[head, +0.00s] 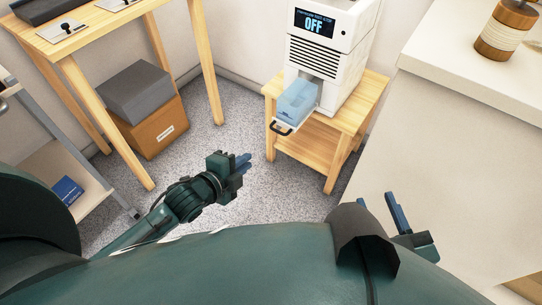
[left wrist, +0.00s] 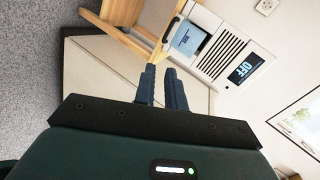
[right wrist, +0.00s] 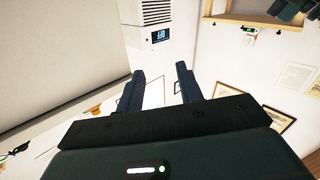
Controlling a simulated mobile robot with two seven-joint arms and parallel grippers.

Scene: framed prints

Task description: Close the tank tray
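The tank tray (head: 297,104) holds a translucent blue tank and sticks out from the front of a white machine (head: 331,61). A dark handle (head: 281,129) is on its front end. The tray also shows in the left wrist view (left wrist: 187,40), with the machine's slotted front beside it. My left gripper (head: 246,160) is in front of the tray, lower and left of the handle, apart from it. Its fingers are nearly together and hold nothing. My right gripper (head: 404,220) is at the lower right, far from the tray. Its fingers stand apart and empty in the right wrist view (right wrist: 160,75).
The machine stands on a small wooden stand (head: 345,122) and its display reads OFF. A white counter (head: 460,150) is on the right. A wooden table (head: 60,45) with boxes (head: 148,105) below is at the left. Speckled floor is clear between table and stand.

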